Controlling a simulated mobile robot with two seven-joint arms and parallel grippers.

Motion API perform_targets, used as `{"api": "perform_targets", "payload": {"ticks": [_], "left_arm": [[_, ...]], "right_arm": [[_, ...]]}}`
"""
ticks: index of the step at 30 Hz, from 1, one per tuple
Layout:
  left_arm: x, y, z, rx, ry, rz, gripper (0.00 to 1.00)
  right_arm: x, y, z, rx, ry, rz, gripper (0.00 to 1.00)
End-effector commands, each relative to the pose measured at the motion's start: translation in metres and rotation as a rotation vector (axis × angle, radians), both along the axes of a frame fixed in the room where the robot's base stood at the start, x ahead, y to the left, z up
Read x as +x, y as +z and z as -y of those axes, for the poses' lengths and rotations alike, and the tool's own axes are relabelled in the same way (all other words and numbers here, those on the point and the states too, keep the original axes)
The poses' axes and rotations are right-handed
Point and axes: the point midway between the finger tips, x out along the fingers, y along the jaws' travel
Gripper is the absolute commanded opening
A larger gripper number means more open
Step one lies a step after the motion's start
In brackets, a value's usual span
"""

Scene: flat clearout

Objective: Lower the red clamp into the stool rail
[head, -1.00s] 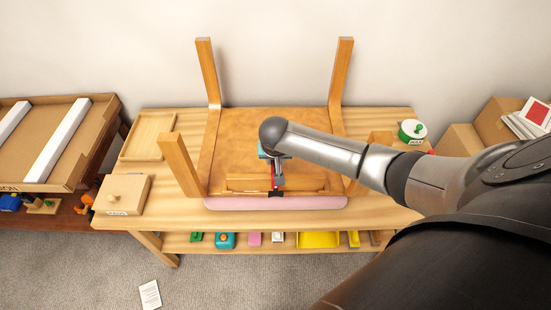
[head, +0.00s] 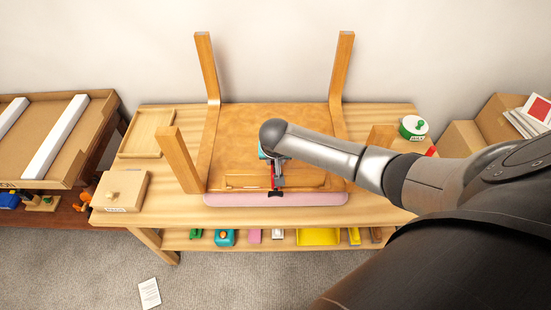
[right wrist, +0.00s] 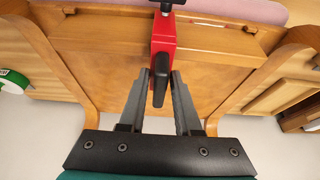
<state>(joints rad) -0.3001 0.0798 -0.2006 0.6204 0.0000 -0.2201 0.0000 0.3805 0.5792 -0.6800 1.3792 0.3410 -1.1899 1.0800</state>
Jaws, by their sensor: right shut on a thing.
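An upturned wooden stool (head: 240,130) lies on the workbench with its legs pointing up. Its front rail (head: 240,181) runs along the near edge by a pink pad (head: 300,199). My right gripper (head: 277,180) is over this near edge. In the right wrist view my right gripper (right wrist: 161,80) is shut on the red clamp (right wrist: 164,45), which has a black handle and a black screw end. The clamp lies across the rail (right wrist: 110,33) in that view; I cannot tell whether it touches it. The arm hides part of the stool. My left gripper is not in view.
A wooden tray (head: 147,134) and a lidded wooden box (head: 120,191) stand at the bench's left. Several small items, including a yellow tray (head: 318,236), lie on the lower shelf.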

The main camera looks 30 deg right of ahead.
Motion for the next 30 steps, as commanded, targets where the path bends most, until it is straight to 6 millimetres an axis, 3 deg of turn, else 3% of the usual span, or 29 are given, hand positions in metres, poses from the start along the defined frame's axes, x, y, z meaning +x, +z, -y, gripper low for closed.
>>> {"api": "perform_targets", "payload": {"ticks": [20, 21, 30], "left_arm": [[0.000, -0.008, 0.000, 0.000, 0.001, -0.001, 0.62], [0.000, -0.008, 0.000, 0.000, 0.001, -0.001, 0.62], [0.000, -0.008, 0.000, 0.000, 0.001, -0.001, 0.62]], "right_arm": [[0.000, -0.013, 0.000, -0.001, 0.000, 0.001, 0.00], [0.000, -0.013, 0.000, -0.001, 0.000, 0.001, 0.33], [0.000, -0.013, 0.000, -0.001, 0.000, 0.001, 0.67]]}}
